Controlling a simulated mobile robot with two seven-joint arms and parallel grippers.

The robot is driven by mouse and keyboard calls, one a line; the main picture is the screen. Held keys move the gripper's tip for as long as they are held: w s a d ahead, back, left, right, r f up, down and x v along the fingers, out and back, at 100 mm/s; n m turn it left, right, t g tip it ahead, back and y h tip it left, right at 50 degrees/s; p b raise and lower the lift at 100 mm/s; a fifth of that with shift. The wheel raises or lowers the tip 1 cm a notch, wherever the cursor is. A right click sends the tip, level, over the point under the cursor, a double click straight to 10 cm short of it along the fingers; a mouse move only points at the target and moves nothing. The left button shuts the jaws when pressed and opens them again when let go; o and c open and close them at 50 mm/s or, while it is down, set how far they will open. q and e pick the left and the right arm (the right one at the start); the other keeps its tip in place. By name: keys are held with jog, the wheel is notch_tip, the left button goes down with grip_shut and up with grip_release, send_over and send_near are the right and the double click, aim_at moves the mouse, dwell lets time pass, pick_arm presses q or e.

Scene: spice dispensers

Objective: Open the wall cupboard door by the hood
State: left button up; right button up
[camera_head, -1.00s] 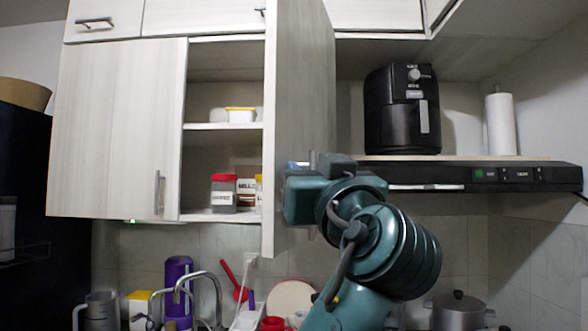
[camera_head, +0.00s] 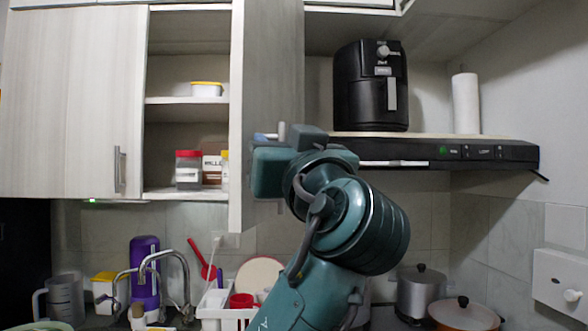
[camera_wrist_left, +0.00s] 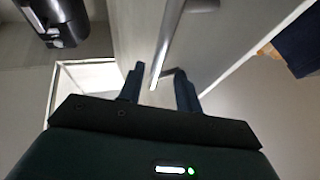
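The wall cupboard door (camera_head: 268,60) beside the hood stands swung well out from the cupboard, edge towards me, and shelves show to its left. My left gripper (camera_head: 282,135) is on the door's right side, at its lower part. In the left wrist view, the two dark fingers (camera_wrist_left: 160,88) stand apart, with the metal bar handle (camera_wrist_left: 171,38) of the door (camera_wrist_left: 205,45) passing between them. A gap shows beside the bar, so the fingers are open around it. My left wrist hides part of the handle area in the head view. My right gripper is not in view.
The cupboard shelf (camera_head: 187,101) holds a yellow-lidded tub (camera_head: 206,89); below stand a red-lidded jar (camera_head: 188,170) and other containers. A black air fryer (camera_head: 370,90) stands above the hood (camera_head: 470,151). The faucet (camera_head: 165,262) and dish rack (camera_head: 212,305) are below.

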pick_arm(q)
jog(key=b+v, duration=0.2)
jog(key=v, duration=1)
jog(key=shift+a, duration=0.25)
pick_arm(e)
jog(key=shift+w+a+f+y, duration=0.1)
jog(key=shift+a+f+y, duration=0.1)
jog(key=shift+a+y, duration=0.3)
pick_arm(q)
jog(key=shift+s, duration=0.1)
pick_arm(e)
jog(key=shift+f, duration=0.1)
